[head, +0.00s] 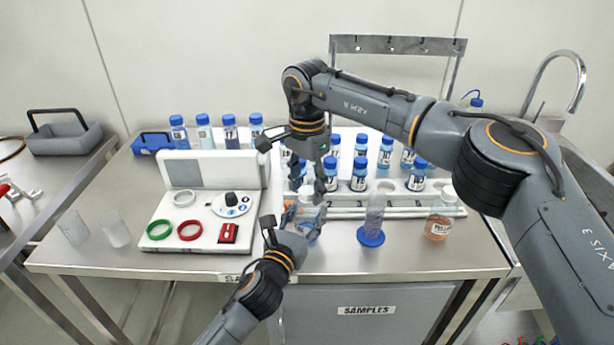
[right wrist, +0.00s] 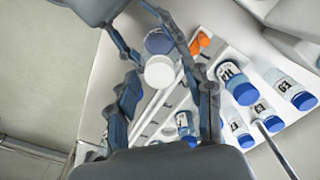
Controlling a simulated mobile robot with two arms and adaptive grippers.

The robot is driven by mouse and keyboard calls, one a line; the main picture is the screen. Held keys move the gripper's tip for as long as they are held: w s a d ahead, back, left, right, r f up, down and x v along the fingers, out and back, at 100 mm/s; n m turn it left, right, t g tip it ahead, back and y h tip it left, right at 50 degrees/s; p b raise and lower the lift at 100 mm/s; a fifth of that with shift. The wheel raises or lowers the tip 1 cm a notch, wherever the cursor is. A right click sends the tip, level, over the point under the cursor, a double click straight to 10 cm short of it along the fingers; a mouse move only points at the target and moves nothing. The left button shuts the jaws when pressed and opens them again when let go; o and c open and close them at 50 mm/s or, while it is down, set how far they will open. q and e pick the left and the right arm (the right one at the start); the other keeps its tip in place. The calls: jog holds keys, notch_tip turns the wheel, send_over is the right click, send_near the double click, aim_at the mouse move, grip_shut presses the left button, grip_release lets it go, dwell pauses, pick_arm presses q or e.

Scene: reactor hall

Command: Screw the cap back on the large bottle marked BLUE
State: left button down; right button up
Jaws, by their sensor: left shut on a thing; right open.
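The large bottle (head: 304,217) stands at the bench's front, partly hidden by my grippers; its label cannot be read. A white cap (head: 306,191) is at its top, and it also shows in the right wrist view (right wrist: 159,72); I cannot tell whether it is threaded on. My left gripper (head: 291,222) is shut on the bottle's side. My right gripper (head: 318,186) points down from above, open, its fingers on either side of the cap and, in the right wrist view, apparently apart from it.
Racked blue-capped vials (head: 359,175) stand close behind. A clear cylinder with a blue base (head: 371,236) and a white-capped bottle of orange liquid (head: 438,222) stand to the right. A white instrument (head: 210,205) with coloured rings and two beakers (head: 115,230) are left.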

grip_shut()
jog(key=m, duration=1.6)
jog(key=shift+m, duration=0.4)
jog(key=m, duration=0.7)
jog(key=shift+m, duration=0.4)
jog(key=shift+o, duration=0.7)
grip_release()
